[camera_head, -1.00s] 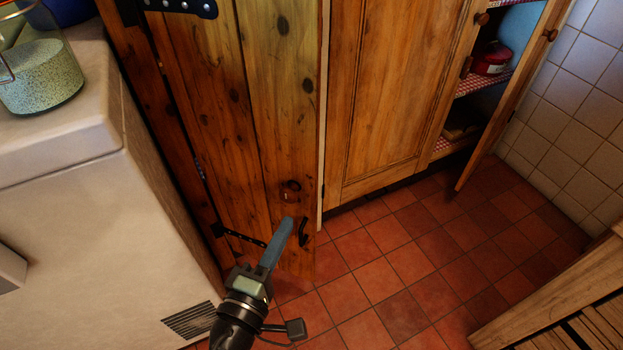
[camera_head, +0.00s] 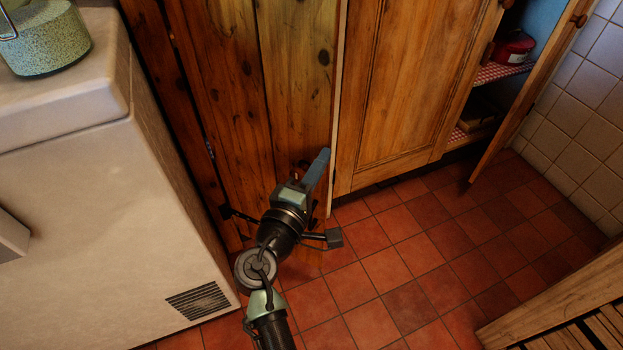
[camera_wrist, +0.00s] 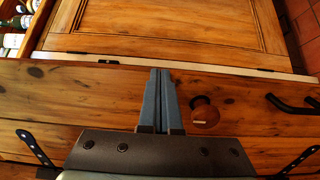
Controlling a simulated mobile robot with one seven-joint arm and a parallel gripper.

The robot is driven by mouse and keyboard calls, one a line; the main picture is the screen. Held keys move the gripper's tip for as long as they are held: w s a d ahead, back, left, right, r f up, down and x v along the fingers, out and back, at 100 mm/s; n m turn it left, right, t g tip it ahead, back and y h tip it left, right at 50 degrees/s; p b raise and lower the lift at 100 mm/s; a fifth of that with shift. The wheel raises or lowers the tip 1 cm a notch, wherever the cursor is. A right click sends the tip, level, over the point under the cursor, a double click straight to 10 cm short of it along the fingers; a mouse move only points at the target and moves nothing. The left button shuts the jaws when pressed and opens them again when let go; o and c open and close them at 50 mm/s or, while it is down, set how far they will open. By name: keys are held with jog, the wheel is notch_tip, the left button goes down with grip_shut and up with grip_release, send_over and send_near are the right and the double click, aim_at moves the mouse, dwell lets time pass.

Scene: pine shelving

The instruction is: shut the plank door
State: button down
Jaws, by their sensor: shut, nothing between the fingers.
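The plank door (camera_head: 225,95) is brown knotty wood with dark strap hinges on its left side. It stands ajar, its lower free corner out in front of the panelled cupboard. My gripper (camera_head: 322,156) is shut and empty in front of the door, near its free edge. In the wrist view my shut fingers (camera_wrist: 159,80) point across the planks toward that edge. A round wooden knob (camera_wrist: 205,113) is just right of them, and a black handle (camera_wrist: 292,105) is further right. I cannot tell whether the fingers touch the door. In the head view my gripper hides the knob and handle.
A white appliance (camera_head: 75,190) stands close on the left, with a speckled container (camera_head: 45,40) on top. A panelled cupboard (camera_head: 400,80) is right of the door. Another door (camera_head: 525,95) hangs open further right. Red floor tiles (camera_head: 400,235) are clear in the middle.

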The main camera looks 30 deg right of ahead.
jog(key=shift+w+d, duration=0.15)
jog(key=shift+d, duration=0.05)
dwell(0.3)
